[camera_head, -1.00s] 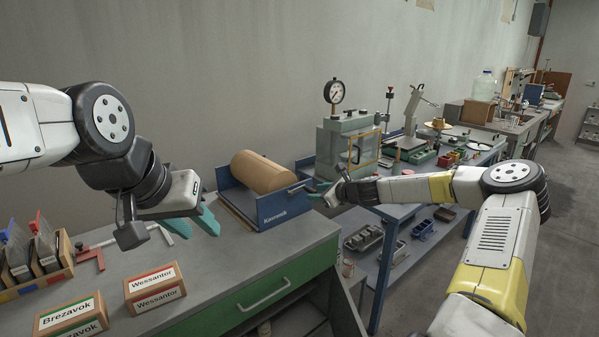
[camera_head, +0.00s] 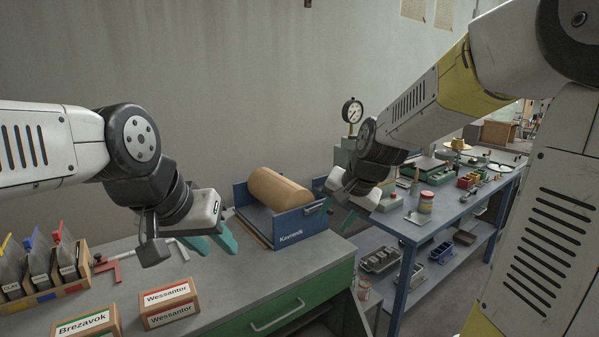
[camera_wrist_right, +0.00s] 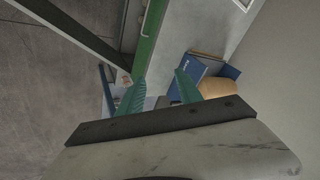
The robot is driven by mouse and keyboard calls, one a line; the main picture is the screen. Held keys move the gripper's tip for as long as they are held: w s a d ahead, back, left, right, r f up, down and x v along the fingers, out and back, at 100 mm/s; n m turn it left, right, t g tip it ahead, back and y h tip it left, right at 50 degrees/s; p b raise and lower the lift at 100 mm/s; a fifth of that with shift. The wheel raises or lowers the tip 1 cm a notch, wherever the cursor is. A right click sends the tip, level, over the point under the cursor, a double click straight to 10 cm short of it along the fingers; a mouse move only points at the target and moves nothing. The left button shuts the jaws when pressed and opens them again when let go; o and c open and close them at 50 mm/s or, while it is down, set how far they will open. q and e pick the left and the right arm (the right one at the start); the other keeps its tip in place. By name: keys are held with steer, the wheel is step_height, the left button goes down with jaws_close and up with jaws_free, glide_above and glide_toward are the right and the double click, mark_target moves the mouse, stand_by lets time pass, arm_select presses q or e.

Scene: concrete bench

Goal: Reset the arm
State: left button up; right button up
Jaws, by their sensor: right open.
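My left gripper (camera_head: 222,240) has teal fingers and hangs over the grey bench top at the left, left of the blue tray. Its fingers are apart with nothing between them. My right gripper (camera_head: 338,212) is in the air beside the right end of the blue tray, near the gap between the two benches. In the right wrist view its teal fingers (camera_wrist_right: 158,90) are apart and empty. My right arm runs from the upper right across the head view and hides part of the machine with the dial gauge.
A blue tray (camera_head: 291,238) holding a tan roll (camera_head: 279,190) sits on the grey bench (camera_head: 236,284). Two labelled boxes (camera_head: 170,303) (camera_head: 86,323) and a file rack (camera_head: 45,296) stand at the left.

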steer(key=s+d+r+n, duration=0.2)
steer(key=s+d, duration=0.1)
steer(key=s, duration=0.6)
steer(key=s+d+r+n, duration=0.3)
steer(key=s, duration=0.6)
steer(key=shift+s+r+t+h, duration=0.25)
steer(key=shift+t+h, duration=0.15)
steer(key=shift+c, duration=0.6)
